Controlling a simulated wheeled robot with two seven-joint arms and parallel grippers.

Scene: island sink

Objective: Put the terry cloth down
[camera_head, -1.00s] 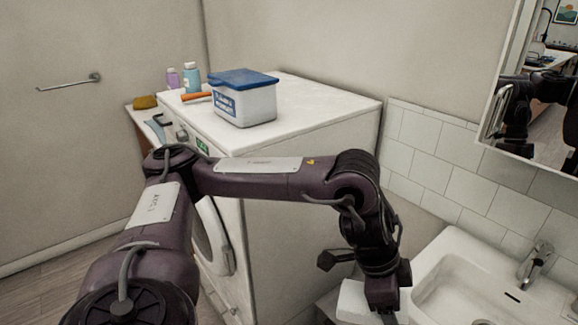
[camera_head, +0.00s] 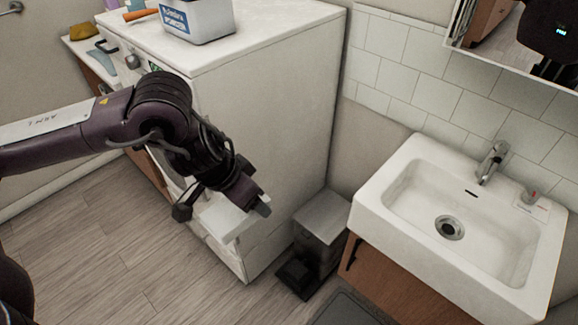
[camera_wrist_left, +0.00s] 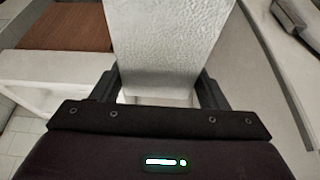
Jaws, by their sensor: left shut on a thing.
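The white terry cloth (camera_head: 226,217) is held in my left gripper (camera_head: 248,198), in front of the white appliance's side and left of the sink. In the left wrist view the cloth (camera_wrist_left: 172,42) stretches away from between the fingers of my left gripper (camera_wrist_left: 162,90), which are shut on it. Its surface is white and finely textured. In the head view part of the cloth is hidden by the gripper. My right gripper is not in view.
A white sink (camera_head: 400,215) with a faucet (camera_head: 492,162) stands at the right on a wooden cabinet (camera_head: 385,280). A grey pedal bin (camera_head: 322,218) stands between it and the white appliance (camera_head: 270,90). A powder box (camera_head: 200,18) sits on the appliance. Floor at lower left is clear.

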